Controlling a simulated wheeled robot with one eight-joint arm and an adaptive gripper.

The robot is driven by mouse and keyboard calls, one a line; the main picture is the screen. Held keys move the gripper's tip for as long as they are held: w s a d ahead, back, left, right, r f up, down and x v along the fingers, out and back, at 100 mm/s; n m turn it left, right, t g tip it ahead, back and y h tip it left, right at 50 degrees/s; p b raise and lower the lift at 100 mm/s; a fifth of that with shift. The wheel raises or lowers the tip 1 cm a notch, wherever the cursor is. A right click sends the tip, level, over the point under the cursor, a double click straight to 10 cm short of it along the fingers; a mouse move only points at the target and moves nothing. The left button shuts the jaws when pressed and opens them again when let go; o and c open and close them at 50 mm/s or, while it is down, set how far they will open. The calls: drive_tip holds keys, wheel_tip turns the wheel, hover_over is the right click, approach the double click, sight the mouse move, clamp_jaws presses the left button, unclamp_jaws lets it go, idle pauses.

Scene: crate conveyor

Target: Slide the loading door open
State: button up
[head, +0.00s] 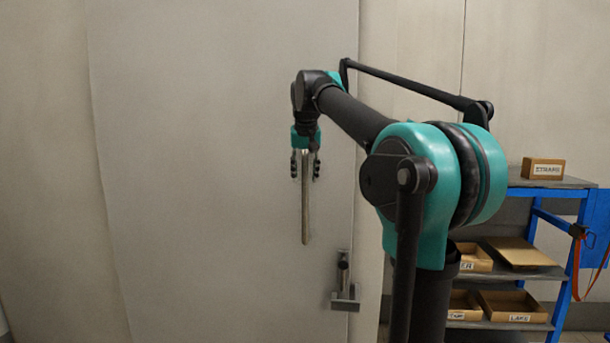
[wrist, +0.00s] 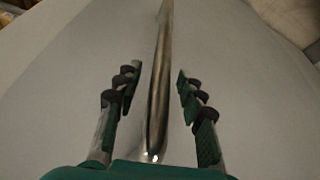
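The loading door (head: 200,130) is a tall, flat, pale grey panel in the head view; it also fills most of the wrist view (wrist: 235,80). A long metal bar handle (head: 306,215) stands upright on it. My gripper (head: 305,172) points down at the upper part of the handle, with a finger on each side of it. In the wrist view, my gripper (wrist: 157,84) is open. The handle (wrist: 158,90) runs between the fingers, with a visible gap on both sides. The door's edges show no clear opening.
A metal latch or bracket (head: 345,290) sits low near the door's right edge. A blue shelf rack (head: 562,270) stands at the right, with a labelled box (head: 543,168) on top and several cardboard trays below. Pale wall panels flank the door.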

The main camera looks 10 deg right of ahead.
clamp_jaws()
drive_tip(key=shift+a, duration=0.1)
